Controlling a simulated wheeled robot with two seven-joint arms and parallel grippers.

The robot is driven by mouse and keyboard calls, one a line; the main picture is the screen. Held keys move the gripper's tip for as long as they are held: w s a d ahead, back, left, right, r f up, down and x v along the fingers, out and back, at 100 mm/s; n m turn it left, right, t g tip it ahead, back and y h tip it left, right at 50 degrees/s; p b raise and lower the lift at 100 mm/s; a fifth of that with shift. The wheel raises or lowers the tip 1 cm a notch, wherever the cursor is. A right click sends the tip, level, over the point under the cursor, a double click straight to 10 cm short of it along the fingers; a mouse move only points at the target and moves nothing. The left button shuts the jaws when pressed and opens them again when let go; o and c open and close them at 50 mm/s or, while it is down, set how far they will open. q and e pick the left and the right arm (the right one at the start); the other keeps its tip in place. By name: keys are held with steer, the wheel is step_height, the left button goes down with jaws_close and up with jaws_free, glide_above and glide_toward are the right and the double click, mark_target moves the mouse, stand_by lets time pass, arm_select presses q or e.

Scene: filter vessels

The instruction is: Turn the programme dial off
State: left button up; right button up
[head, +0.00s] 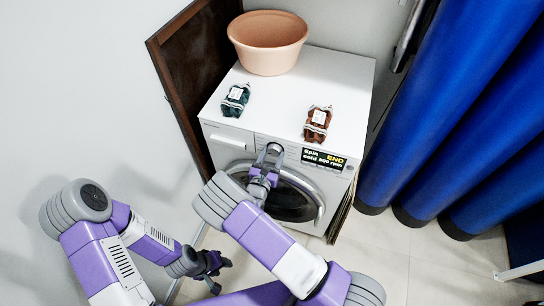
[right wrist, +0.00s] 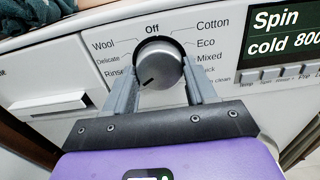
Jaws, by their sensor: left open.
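The programme dial (right wrist: 160,64) is a round grey knob on the washing machine's front panel. Its dark mark points to the lower left, below the Rinse label, while Off is printed straight above it. My right gripper (right wrist: 161,75) has one finger on each side of the dial, and both fingertips appear to press on its rim. In the head view my right gripper (head: 270,152) reaches the panel and hides the dial. My left gripper (head: 217,269) is open and empty, low over the floor to the left of the machine.
The washing machine (head: 335,82) has a display (right wrist: 288,32) reading Spin, cold, 800 rpm, with END in the head view. On top are a peach basin (head: 268,60), a dark green pouch (head: 235,99) and a red-brown pouch (head: 317,123). Blue curtains (head: 450,110) hang at right.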

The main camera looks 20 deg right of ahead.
steer(key=c, duration=0.3)
